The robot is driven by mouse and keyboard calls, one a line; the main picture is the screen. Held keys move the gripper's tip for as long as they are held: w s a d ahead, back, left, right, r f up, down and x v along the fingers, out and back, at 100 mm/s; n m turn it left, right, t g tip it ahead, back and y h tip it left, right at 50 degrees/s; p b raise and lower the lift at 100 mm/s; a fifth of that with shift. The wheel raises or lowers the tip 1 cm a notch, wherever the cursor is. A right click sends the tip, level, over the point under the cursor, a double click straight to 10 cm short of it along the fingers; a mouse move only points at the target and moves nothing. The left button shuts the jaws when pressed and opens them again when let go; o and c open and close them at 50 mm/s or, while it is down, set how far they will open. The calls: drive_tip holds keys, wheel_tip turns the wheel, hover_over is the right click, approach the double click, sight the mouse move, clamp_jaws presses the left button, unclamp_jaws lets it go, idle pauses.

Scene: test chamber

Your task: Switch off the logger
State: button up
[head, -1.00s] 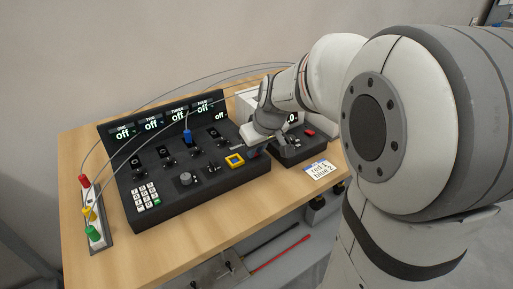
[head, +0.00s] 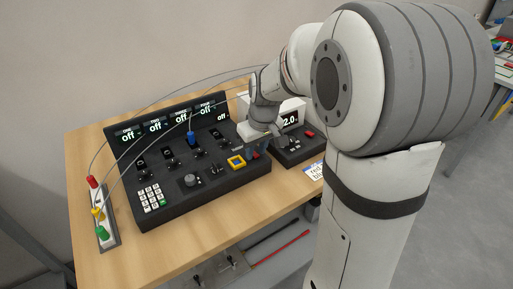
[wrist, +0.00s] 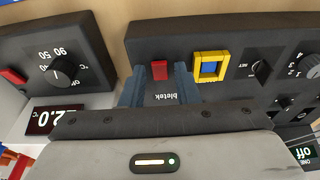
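A black console (head: 160,216), with screens reading "off" along its back panel, stands on the wooden table; it also shows in the wrist view (wrist: 225,35). No label reading "logger" is legible. A red rocker switch (wrist: 159,70) is on the console beside a yellow-framed blue button (wrist: 210,67); the button also shows in the head view (head: 237,162). My gripper (wrist: 160,74) is open, with its blue-grey fingers on either side of the red switch. In the head view my gripper (head: 261,150) is low over the console's right end. Contact with the switch cannot be told.
A smaller device (head: 297,150) with a knob, a red switch and a "2.0" display stands close on the right. A blue plug (head: 191,138) is in the console. Cables run to a strip with red, yellow and green plugs (head: 102,232) at left. A paper label lies at the table's front.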

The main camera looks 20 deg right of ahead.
drive_tip(key=shift+o, duration=0.9)
drive_tip(key=v, duration=0.7)
drive_tip(key=shift+r, duration=0.4)
drive_tip(key=shift+s, duration=0.15)
